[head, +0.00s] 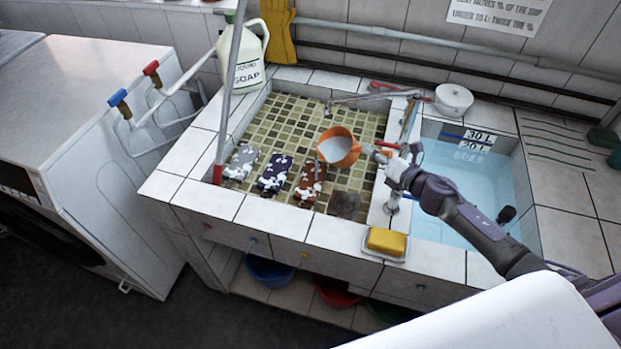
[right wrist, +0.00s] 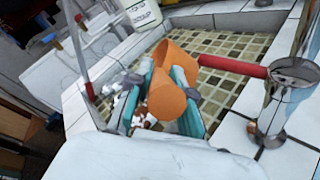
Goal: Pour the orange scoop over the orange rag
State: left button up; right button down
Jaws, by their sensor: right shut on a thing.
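The orange scoop (head: 350,154) is held above the tiled basin, its mouth showing a pale inside and tilted to the left in the head view. My right gripper (head: 372,152) is shut on it from the right. In the right wrist view the scoop (right wrist: 168,98) sits between the teal fingers. The orange rag (head: 308,188) lies on the basin floor, left of and below the scoop in the head view, with white patches on it. Whether anything is flowing from the scoop cannot be told. My left gripper is not in view.
A grey rag (head: 241,163) and a navy rag (head: 273,176) with white patches lie left of the orange rag.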

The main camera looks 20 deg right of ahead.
jog(key=shift+a+r, duration=0.15)
jog(key=shift+a, duration=0.15)
jog(key=shift+s+a+f+n+h, duration=0.2)
jog(key=shift+a+f+n+h, duration=0.1)
jog(key=shift+a+f+n, duration=0.65)
jog(key=shift+s+a+f+n, duration=0.15)
jog(key=shift+a+f+n, duration=0.1)
jog(key=shift+a+n, duration=0.5)
dwell(0.8)
jog(key=shift+s+a+f+n+h, duration=0.1)
jog(key=shift+a+f+n+h, duration=0.15)
jog(key=shift+a, duration=0.25)
jog(key=shift+s+a+f+n+h, duration=0.1)
jog(key=shift+a+f+n+h, duration=0.05)
jog(key=shift+a+n, duration=0.3)
jog(key=shift+a+r, duration=0.1)
jog(key=shift+a, duration=0.2)
jog(key=shift+s+a+r+n+p, duration=0.1)
jog(key=shift+s+a+n+p, duration=0.1)
jog(key=shift+a+n+p, duration=0.4)
jog(key=shift+a, duration=0.15)
